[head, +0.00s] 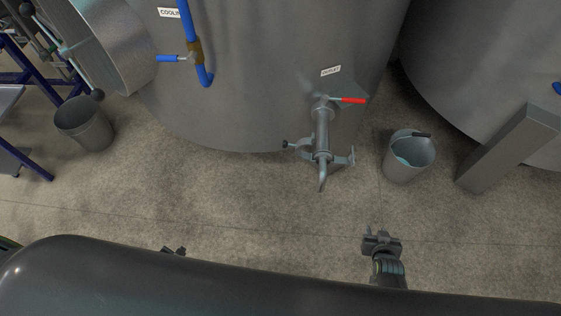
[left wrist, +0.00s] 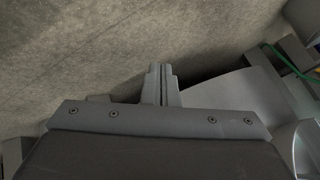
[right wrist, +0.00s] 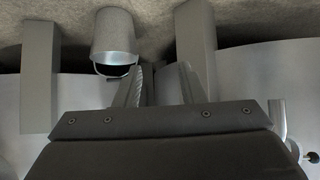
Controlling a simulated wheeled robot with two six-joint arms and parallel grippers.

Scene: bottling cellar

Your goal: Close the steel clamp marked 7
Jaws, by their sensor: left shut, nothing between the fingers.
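A steel clamp (head: 322,156) is on the outlet pipe below the tank's red-handled valve. Parts of it stick out to the left, with a dark knob, and to the right. It is too small to read a 7 on it or tell how far its halves are apart. My right gripper (head: 381,238) is open and empty, apart from the clamp and below and right of it in the head view; its spread fingers show in the right wrist view (right wrist: 160,85). My left gripper (head: 174,249) is shut and empty, far to the clamp's lower left; its fingers touch in the left wrist view (left wrist: 161,84).
A grey bucket (head: 409,158) stands right of the outlet, beside a slanted grey post (head: 510,148). The red valve handle (head: 352,100) sits above the clamp. Another bucket (head: 85,124) stands at far left. The floor (head: 240,200) between my grippers and the tank is clear.

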